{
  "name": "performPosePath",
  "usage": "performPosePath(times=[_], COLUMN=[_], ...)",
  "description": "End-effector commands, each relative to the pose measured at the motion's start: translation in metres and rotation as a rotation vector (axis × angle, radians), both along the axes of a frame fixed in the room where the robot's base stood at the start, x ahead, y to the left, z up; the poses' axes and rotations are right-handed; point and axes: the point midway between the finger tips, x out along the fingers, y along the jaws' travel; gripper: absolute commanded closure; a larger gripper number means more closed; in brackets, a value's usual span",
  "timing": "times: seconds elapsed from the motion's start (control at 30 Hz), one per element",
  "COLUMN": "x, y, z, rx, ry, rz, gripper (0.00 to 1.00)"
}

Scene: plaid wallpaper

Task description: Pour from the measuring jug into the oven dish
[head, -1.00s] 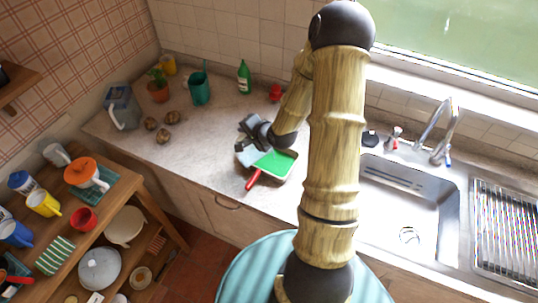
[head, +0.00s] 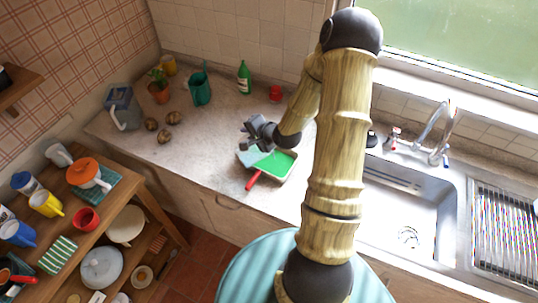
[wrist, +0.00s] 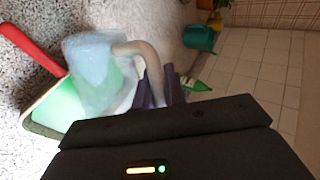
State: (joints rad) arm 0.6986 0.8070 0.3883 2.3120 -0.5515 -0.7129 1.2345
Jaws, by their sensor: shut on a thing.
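The measuring jug (wrist: 92,68) is pale and see-through, with a bluish tint. In the wrist view my gripper (wrist: 160,88) is shut on its beige handle (wrist: 148,62). In the head view my gripper (head: 258,132) is over the counter, and the jug (head: 247,158) shows as a pale blue patch below it, over the left part of the oven dish. The oven dish (head: 284,168) is shallow, with a green inside and a pale rim; it also shows in the wrist view (wrist: 58,108). The jug's exact tilt and any contents are unclear.
A red handle (head: 253,180) sticks out at the dish's front left. Behind stand a green bottle (head: 244,78), a teal watering can (head: 200,90) and a red item (head: 275,93). The sink (head: 410,210) is right.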

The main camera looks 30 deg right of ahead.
Motion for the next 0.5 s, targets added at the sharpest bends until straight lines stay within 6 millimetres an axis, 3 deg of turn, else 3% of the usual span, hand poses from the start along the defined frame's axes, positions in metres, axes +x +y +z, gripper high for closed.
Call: performPosePath(times=[0.5], x=[0.0002], y=[-0.0033], z=[0.0001], rx=[0.045], ry=[0.0], rz=[0.001], gripper=[1.0])
